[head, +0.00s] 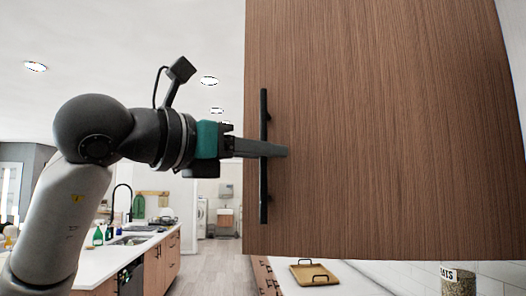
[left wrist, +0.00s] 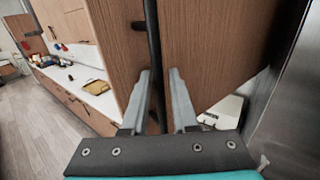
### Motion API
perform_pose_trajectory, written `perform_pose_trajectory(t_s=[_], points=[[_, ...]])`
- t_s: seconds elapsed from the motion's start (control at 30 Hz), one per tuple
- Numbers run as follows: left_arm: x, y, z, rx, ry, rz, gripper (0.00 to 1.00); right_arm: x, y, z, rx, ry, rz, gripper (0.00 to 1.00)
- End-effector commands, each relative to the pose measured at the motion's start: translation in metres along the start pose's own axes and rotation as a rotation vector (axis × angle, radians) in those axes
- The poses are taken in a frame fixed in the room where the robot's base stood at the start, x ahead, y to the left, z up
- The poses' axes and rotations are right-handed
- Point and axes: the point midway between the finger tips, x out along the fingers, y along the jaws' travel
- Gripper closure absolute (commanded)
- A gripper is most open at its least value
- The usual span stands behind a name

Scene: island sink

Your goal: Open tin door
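A large brown wood-grain door (head: 380,120) fills the right half of the head view. A long black vertical bar handle (head: 264,105) is fixed near its left edge; it also shows in the left wrist view (left wrist: 152,40). My left gripper (head: 275,151) reaches the middle of the handle from the left. In the left wrist view its two grey fingers (left wrist: 161,85) stand on either side of the bar, with a visible gap between them. The bar passes between the fingers, closer to the left one. My right gripper is in neither view.
Below the door is a white counter with a wooden tray (head: 313,274) and a labelled jar (head: 457,280). An island with a sink (head: 130,240) and black faucet stands at the lower left. The wood floor (head: 208,260) between them is clear.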

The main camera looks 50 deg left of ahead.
Motion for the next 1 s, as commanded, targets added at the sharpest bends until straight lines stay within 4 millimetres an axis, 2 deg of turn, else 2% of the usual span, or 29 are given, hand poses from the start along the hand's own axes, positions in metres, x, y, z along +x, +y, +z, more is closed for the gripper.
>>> perform_pose_trajectory(t_s=[0.27, 0.43, 0.57, 0.8, 1.0], points=[[-0.001, 0.0, -0.001, 0.0, 0.002, 0.0, 0.73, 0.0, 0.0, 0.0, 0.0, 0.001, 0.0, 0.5], [-0.015, 0.001, -0.001, 0.0, -0.003, 0.002, 0.73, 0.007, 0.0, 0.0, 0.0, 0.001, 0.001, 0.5], [-0.042, 0.001, -0.001, 0.001, -0.005, 0.004, 0.73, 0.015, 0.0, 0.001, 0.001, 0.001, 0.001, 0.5], [-0.101, 0.001, -0.001, 0.001, -0.004, 0.004, 0.73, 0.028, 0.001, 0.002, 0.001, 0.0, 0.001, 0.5], [-0.136, 0.001, 0.0, -0.001, -0.002, 0.003, 0.73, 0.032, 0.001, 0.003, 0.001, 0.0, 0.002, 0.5]])
